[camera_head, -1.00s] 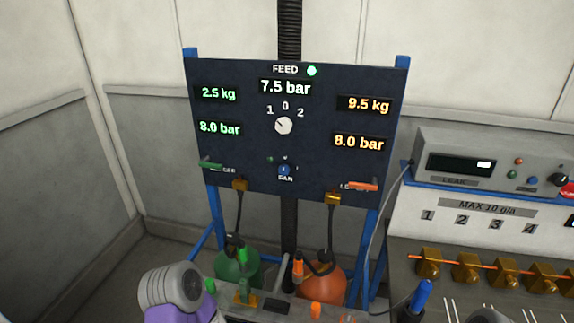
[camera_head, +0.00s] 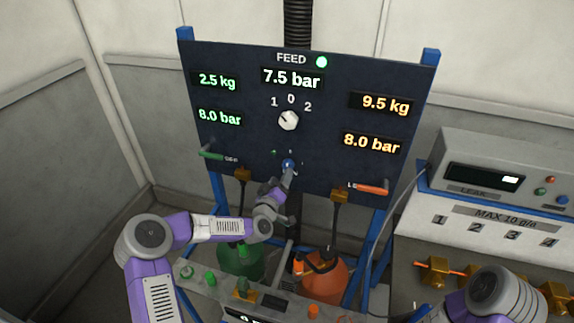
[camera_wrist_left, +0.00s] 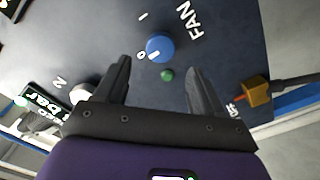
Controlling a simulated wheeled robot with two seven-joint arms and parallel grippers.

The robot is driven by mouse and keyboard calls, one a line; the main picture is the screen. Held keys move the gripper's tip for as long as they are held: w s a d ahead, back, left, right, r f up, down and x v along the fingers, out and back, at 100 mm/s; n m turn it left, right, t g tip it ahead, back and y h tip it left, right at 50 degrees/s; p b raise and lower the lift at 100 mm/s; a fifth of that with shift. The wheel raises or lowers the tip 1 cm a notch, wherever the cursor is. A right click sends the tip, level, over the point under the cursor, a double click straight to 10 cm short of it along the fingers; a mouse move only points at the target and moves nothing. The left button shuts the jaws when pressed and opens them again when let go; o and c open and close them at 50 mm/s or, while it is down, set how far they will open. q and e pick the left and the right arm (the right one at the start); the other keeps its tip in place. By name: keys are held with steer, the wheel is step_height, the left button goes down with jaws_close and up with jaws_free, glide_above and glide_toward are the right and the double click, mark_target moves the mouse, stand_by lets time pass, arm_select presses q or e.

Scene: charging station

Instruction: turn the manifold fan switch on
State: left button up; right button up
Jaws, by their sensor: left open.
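The fan switch is a small blue knob (camera_head: 289,164) low on the dark panel (camera_head: 240,140). In the left wrist view the blue knob (camera_wrist_left: 161,46) sits by the FAN label, with marks 0 and 1 beside it. Its white pointer line is on the 0 side. A small green lamp (camera_wrist_left: 167,75) is next to it. My left gripper (camera_head: 286,178) is just below and in front of the knob. In the wrist view the left gripper (camera_wrist_left: 158,67) is open and empty, its fingers on either side of the line to the knob; contact cannot be told.
A white feed knob (camera_head: 288,120) is above the fan switch. Green (camera_head: 211,154) and orange (camera_head: 372,189) handles jut out on both sides. Hoses run down to a green tank (camera_head: 240,262) and an orange tank (camera_head: 322,280). My right arm shows at lower right.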

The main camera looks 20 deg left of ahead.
mark_target(288, 165)
arm_select(q)
steer(key=shift+w+d+p, duration=0.15)
steer(key=shift+w+p, duration=0.2)
steer(key=shift+w, duration=2.6)
steer(key=c, duration=1.1)
steer(key=shift+o, duration=0.2)
steer(key=shift+d+m+b, duration=0.15)
steer(key=shift+m+b, duration=4.1)
steer(key=shift+m, duration=0.2)
steer(key=shift+d+m+b, duration=0.1)
steer(key=shift+m+b, duration=4.15)
steer(key=shift+m, duration=0.2)
